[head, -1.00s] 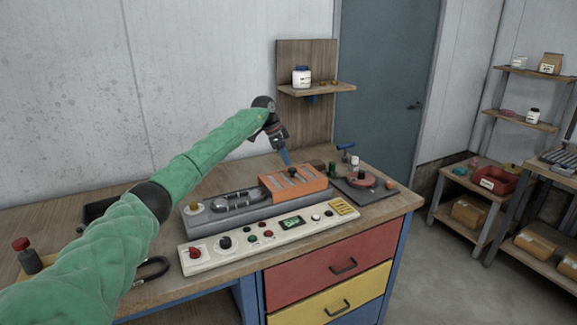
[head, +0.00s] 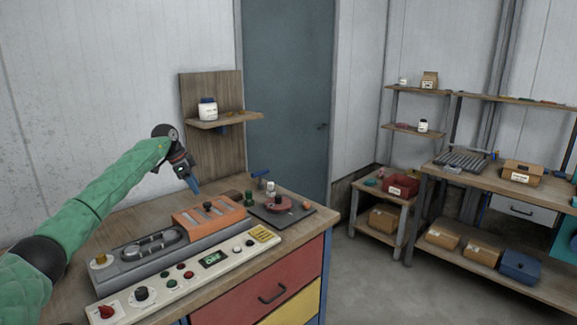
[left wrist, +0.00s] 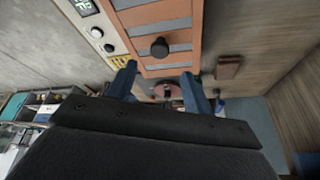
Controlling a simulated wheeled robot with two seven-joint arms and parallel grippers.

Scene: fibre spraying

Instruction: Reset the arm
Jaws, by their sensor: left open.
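My left arm, in a green sleeve, reaches in from the left in the head view. Its gripper (head: 196,187) hangs just above the orange block (head: 210,214) on the workbench, fingers pointing down. In the left wrist view the two blue fingers (left wrist: 165,88) stand apart with nothing between them. The orange block, with grey stripes and a black knob (left wrist: 159,47), lies beyond the fingertips there. My right gripper is in neither view.
A control panel (head: 187,275) with buttons runs along the bench front. A dark plate (head: 292,219) with a red disc (head: 279,204) sits at the right end. A wooden shelf (head: 225,120) holds a white jar (head: 208,109). More shelving and a second bench (head: 500,181) stand right; the floor between is clear.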

